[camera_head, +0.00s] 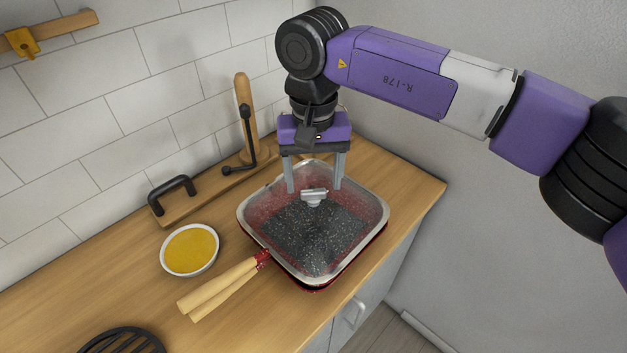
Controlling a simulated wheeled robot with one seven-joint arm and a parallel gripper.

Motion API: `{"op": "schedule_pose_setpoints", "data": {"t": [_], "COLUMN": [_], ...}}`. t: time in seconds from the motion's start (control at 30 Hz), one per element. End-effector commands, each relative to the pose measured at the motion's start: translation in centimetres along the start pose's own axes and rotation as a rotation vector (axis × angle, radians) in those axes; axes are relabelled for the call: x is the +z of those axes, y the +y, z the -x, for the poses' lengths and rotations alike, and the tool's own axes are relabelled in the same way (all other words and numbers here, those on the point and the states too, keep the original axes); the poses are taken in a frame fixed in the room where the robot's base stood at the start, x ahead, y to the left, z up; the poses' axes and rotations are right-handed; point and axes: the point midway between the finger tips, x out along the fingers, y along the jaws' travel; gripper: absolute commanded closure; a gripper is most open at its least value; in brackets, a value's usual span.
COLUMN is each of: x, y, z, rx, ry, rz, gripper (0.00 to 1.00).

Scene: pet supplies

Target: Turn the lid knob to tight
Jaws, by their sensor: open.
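The lid knob (314,197) is a small pale metal handle at the middle of a square lid (318,238) with a see-through speckled centre and a metal rim. The lid sits on a red pan with wooden handles (220,288) pointing to the lower left. My gripper (314,190) points down over the lid. Its two grey fingers are apart, one to the left and one to the right of the knob. I cannot tell whether the fingers touch it. No tight mark can be made out on the knob or lid.
A bowl of yellow contents (190,249) stands left of the pan. A wooden board with a black handle (172,190) and a wooden post (245,110) with a black crank stand behind, near the tiled wall. A black round grate (122,342) lies at the front left.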

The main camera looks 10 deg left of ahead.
Motion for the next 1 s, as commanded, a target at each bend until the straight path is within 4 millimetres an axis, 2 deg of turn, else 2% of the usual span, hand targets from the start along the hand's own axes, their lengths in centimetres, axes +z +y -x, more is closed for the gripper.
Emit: {"op": "schedule_pose_setpoints", "data": {"t": [0.2, 0.5, 0.8, 1.0], "x": [0.0, 0.0, 0.0, 0.0], "y": [0.0, 0.0, 0.0, 0.0], "z": [-1.8, -2.0, -2.0, -2.0], "rx": [0.0, 0.0, -0.001, -0.001], "ry": [-0.001, 0.0, 0.0, 0.001], "rz": [0.0, 0.0, -0.001, -0.013], "gripper": [0.33, 0.35, 0.94, 0.95]}}
